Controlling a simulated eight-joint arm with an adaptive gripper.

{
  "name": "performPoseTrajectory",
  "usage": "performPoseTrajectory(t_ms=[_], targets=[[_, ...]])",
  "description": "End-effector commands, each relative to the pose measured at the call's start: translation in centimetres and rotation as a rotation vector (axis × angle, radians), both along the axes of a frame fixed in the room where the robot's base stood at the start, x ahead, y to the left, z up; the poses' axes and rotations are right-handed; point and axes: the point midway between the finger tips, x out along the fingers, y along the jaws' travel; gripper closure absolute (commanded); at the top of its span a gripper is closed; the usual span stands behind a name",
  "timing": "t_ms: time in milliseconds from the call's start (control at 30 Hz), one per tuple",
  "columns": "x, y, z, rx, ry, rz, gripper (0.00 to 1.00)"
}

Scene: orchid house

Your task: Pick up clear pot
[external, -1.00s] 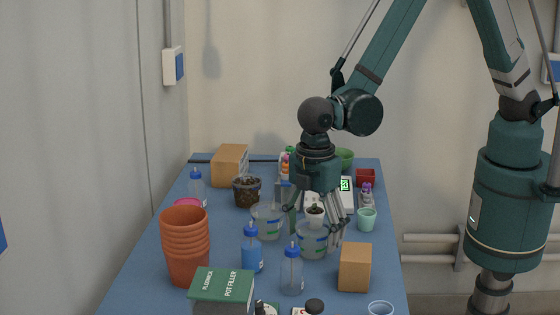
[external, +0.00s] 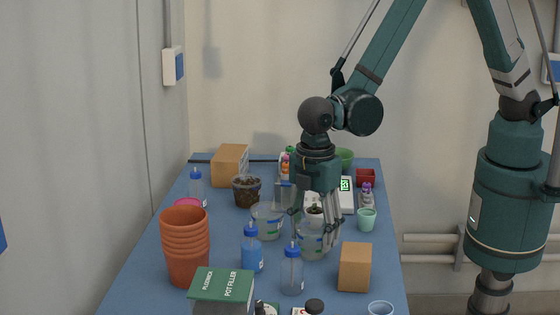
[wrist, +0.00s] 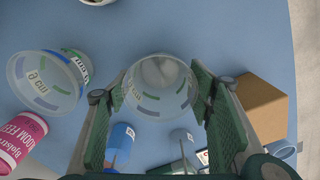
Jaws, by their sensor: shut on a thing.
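A clear pot (external: 310,246) with blue and green marks on its side stands on the blue table. My gripper (external: 318,234) points down over it, with its fingers shut on the pot's sides. In the wrist view the clear pot (wrist: 160,88) sits between the two green finger pads of my gripper (wrist: 157,100). A second, similar clear pot (external: 267,222) stands just to the left and is free; it also shows at the left of the wrist view (wrist: 45,82).
Blue-capped bottles (external: 251,252) (external: 292,272) stand close in front. A cardboard box (external: 355,268) is at front right, with a mint cup (external: 366,220) behind it. Stacked terracotta pots (external: 185,247) stand at left. A dark-filled pot (external: 246,192) and a scale (external: 346,192) are further back.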

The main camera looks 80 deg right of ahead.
Motion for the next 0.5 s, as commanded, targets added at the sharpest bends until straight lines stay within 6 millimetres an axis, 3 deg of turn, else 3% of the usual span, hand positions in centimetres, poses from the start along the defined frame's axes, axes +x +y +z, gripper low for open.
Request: performPoseTrajectory(t_ms=[267,500], targets=[[0.0,0.0,0.5,0.000,0.000,0.000,0.54],[0.0,0.0,2.5,0.000,0.000,0.000,0.54]])
